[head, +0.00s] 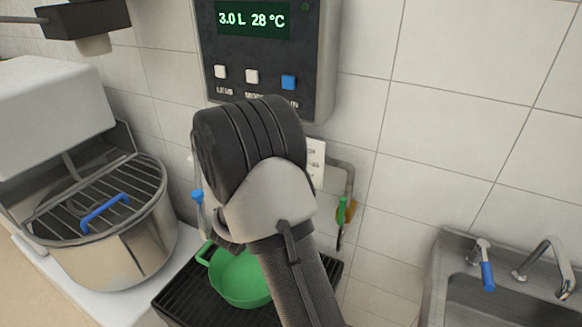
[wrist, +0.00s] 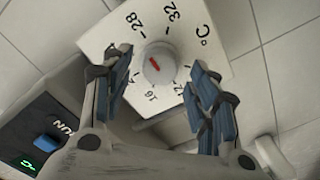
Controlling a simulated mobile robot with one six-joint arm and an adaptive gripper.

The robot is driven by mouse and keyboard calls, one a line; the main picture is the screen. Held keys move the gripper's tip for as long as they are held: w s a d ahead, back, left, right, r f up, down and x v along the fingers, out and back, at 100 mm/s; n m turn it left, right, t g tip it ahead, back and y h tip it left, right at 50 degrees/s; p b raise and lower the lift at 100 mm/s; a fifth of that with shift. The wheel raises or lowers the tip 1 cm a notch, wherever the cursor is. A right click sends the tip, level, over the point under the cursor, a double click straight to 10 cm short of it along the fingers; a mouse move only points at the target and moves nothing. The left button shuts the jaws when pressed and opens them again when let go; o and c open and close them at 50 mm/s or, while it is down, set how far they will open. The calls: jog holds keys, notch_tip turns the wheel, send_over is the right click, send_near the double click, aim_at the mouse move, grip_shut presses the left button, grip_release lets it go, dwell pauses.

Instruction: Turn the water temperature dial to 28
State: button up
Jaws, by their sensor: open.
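The white dial plate (wrist: 112,38) fills the upper middle of the wrist view, rotated in the picture. Its small round dial (wrist: 165,75) carries a red mark pointing up-left, toward the 28 side. Some plate numbers are hidden behind the left finger. My gripper (wrist: 158,63) is open, with blue-padded fingers either side of the dial and a gap on both sides. In the head view, my arm hides the dial, and only the plate's right edge (head: 316,158) shows. The control panel's display (head: 252,19) reads 3.0 L 28 °C.
The control panel (head: 323,60) is on the tiled wall above, with two white buttons and a blue one (head: 288,82). A green pot (head: 240,279) sits on a black grate below. A mixer (head: 130,245) stands left, and a sink (head: 440,270) right. Pipes run beside the plate.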

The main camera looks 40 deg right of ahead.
jog(key=v, duration=1)
jog(key=shift+s, duration=0.1)
jog(key=s+d+r+m+g+y, duration=0.1)
jog(key=s+r+g, duration=0.15)
jog(key=s, duration=0.25)
jog(key=s+d+r+m+g, duration=0.1)
jog(key=s+g, duration=0.3)
jog(key=s, duration=0.2)
jog(key=s+a+n+g+y, duration=0.1)
jog(key=s+a+g+y, duration=0.1)
jog(key=s+a+y, duration=0.55)
jog(key=s+a+n+t+y, duration=0.2)
jog(key=a+t+y, duration=0.1)
jog(key=a, duration=0.4)
jog(key=s+a+r+n+t+y, duration=0.1)
jog(key=s+a+n+t+y, duration=0.1)
jog(key=a+y, duration=0.3)
jog(key=a+n+t, duration=0.1)
jog(key=a, duration=0.2)
jog(key=shift+s+n, duration=0.25)
jog(key=shift+n, duration=0.05)
